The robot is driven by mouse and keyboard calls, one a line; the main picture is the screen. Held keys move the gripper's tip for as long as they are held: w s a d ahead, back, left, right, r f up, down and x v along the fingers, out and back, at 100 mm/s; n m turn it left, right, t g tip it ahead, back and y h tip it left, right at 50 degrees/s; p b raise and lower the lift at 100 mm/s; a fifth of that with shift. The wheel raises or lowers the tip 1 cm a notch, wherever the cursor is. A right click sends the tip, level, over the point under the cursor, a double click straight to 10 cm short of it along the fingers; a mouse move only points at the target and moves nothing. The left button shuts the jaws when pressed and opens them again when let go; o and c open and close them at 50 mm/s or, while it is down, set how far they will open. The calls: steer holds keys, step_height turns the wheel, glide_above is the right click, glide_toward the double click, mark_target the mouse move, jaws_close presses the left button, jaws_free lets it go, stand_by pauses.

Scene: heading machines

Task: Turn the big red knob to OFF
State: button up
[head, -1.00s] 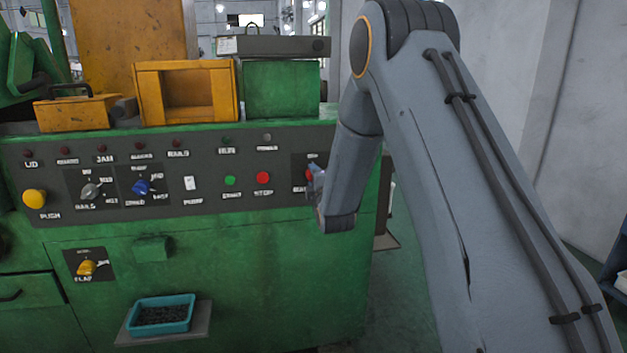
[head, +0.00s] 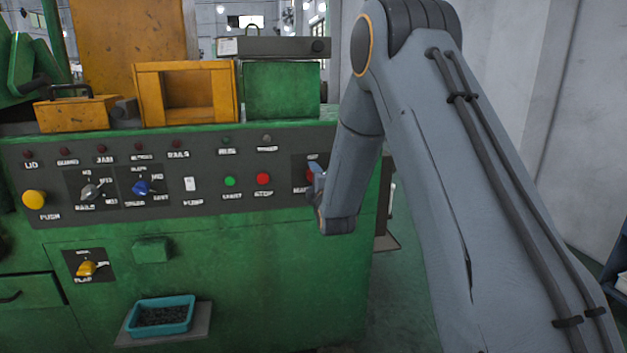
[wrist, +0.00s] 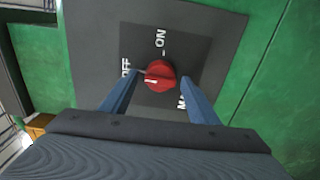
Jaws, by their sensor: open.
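The big red knob (wrist: 160,75) sits on a dark square plate (wrist: 205,50) in the wrist view. White lettering reads ON above it and OFF to its left; a third label at lower right is partly covered by a finger. A white mark shows on the knob's lower left part; I cannot tell exactly which label it points to. My gripper (wrist: 159,77) is open, with one blue finger on each side of the knob. Whether the fingers touch it is unclear. In the head view my gripper (head: 317,185) is at the panel's right end, hiding most of the knob.
The green machine's panel also carries a red stop button (head: 263,178), a green start button (head: 229,181), a blue knob (head: 141,187), a grey knob (head: 91,191) and a yellow push button (head: 34,199). A teal bin (head: 161,316) stands on a low shelf.

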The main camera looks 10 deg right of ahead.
steer(key=s, duration=0.7)
steer(key=shift+s+b, duration=0.15)
steer(key=shift+b, duration=0.3)
steer(key=s+f+m+g, duration=0.3)
steer(key=s+m+g, duration=0.3)
steer(key=s, duration=0.7)
steer(key=s+f+m+g+p, duration=0.1)
steer(key=s+f+m+g, duration=0.2)
steer(key=s, duration=1.1)
steer(key=s+f+m+g+p, duration=0.1)
steer(key=s+f+m+g, duration=0.1)
steer(key=s+m+g, duration=0.7)
steer(key=s, duration=0.5)
steer(key=shift+d+f, duration=0.15)
steer(key=shift+f, duration=0.25)
steer(key=shift+s, duration=0.1)
steer(key=shift+c, duration=0.2)
